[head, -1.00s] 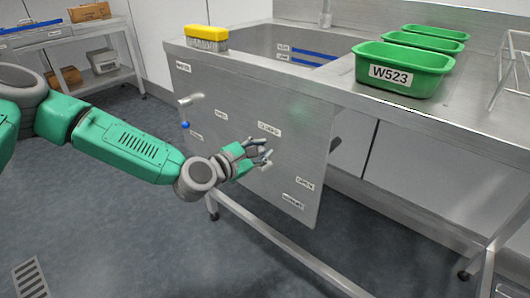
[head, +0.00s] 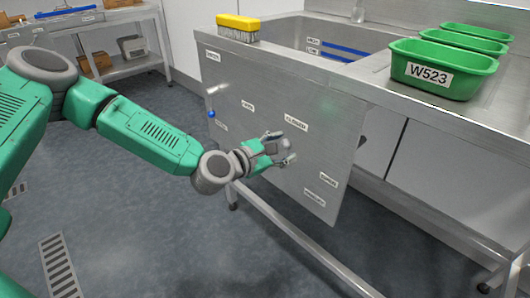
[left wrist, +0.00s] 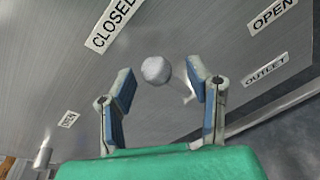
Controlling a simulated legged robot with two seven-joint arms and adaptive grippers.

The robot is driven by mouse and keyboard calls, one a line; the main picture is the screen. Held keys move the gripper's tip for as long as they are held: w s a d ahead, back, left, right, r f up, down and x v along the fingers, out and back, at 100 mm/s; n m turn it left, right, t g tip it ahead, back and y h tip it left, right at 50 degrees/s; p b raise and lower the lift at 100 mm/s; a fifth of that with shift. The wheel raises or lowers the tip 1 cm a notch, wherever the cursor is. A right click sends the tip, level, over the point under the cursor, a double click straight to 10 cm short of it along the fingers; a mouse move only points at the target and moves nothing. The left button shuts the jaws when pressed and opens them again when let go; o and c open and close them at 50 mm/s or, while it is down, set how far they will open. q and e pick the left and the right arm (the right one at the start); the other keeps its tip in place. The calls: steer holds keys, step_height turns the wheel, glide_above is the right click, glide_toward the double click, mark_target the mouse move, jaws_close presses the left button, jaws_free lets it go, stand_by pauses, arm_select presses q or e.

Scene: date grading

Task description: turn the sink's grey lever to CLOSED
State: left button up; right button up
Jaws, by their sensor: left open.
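The sink's steel front panel (head: 250,85) carries several white labels. The grey lever's round knob (left wrist: 155,70) sits between the fingertips of my left gripper (left wrist: 159,72) in the left wrist view, with a gap to each finger. Part of the lever's stem (left wrist: 188,97) shows beside the right finger. The CLOSED label (left wrist: 112,22) lies to the upper left of the knob, the OPEN label (left wrist: 272,12) to the upper right and the OUTLET label (left wrist: 265,70) to the right. In the head view my left gripper (head: 286,146) is open below the CLOSED label (head: 296,122).
A blue-knobbed handle (head: 211,114) sits at the panel's left. A yellow brush (head: 238,27) and green tubs, the nearest marked W523 (head: 440,72), stand on the counter. A shelf (head: 130,68) stands at the back left. The floor (head: 150,235) in front is mostly clear.

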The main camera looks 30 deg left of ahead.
arm_select(q)
steer(key=v, duration=1.1)
steer(key=shift+a+f, duration=0.2)
steer(key=shift+a, duration=0.05)
steer(key=shift+a, duration=0.2)
